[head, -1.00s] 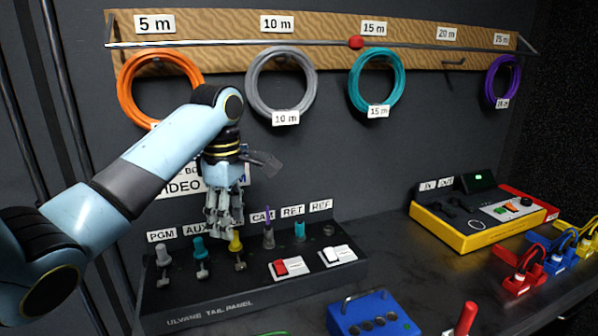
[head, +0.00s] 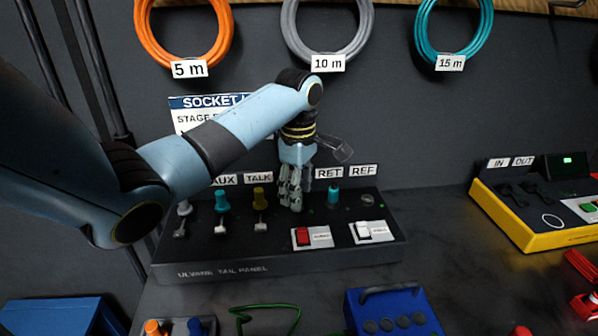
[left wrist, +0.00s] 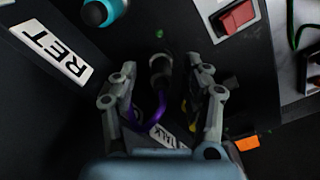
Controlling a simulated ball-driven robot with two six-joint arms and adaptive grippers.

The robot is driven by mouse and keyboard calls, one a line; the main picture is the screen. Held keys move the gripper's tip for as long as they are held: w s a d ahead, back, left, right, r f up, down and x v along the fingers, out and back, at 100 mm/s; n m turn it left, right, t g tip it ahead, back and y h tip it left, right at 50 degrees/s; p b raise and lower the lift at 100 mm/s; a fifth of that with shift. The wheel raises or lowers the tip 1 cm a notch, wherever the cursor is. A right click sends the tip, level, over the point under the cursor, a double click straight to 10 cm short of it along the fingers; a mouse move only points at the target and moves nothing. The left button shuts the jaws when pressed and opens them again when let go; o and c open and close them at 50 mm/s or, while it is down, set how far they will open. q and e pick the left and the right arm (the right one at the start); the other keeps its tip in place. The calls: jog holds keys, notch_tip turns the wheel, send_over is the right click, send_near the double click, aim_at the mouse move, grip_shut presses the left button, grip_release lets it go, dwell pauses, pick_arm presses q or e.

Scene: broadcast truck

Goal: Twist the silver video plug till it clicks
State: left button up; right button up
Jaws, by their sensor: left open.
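The tail panel (head: 290,262) holds a row of labelled sockets. At the fourth position, my left gripper (head: 291,204) points down over a grey plug and largely hides it in the head view. In the left wrist view, that plug (left wrist: 160,66) looks dark grey in shadow, with a purple cable (left wrist: 157,113), and stands between the open fingers (left wrist: 160,80), with a gap on both sides. Another silver-grey plug (head: 184,208) stands at the panel's left end. I cannot tell whether the plug between the fingers is locked. My right gripper is not in view.
Teal (head: 222,203) and yellow (head: 260,199) plugs stand left of the gripper, another teal plug (head: 333,197) right. A red switch (head: 303,236) and a white switch (head: 364,230) sit in front.

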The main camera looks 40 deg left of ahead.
pick_arm(q)
jog(key=shift+f, duration=0.75)
jog(key=shift+s, duration=0.1)
grip_shut()
